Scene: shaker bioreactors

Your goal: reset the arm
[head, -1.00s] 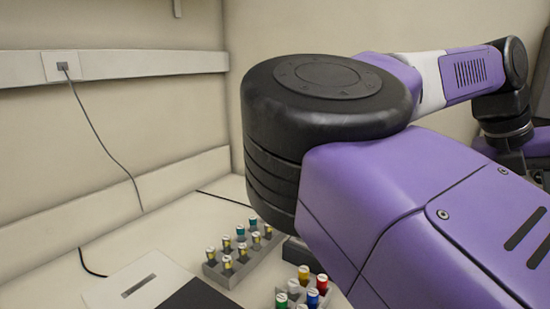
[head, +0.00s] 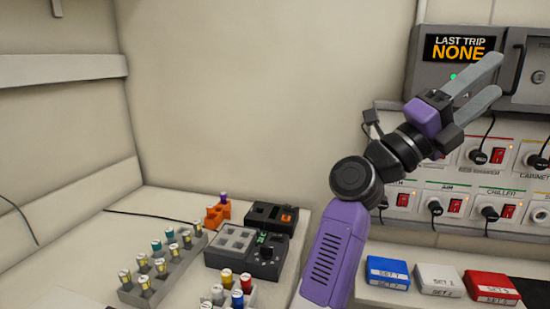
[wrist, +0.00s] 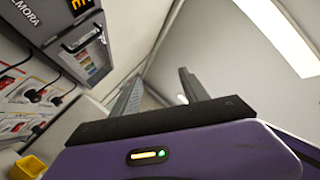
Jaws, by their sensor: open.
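My purple arm rises from the bottom of the head view, and my gripper (head: 492,80) is raised at the upper right. Its two grey fingers are apart with nothing between them, and they point up and to the right. In the head view the fingers overlap the panel with the "LAST TRIP NONE" display behind them. In the wrist view the gripper (wrist: 160,82) is also open and empty, with the ceiling and wall corner beyond its fingers.
A switch panel (head: 428,205) with plugs and red switches is behind my arm. Blue (head: 388,272), white (head: 440,279) and red (head: 491,287) boxes lie below it. A vial rack (head: 165,272) and a dark device (head: 243,252) stand on the bench at left. A ceiling lamp (wrist: 277,35) shows above.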

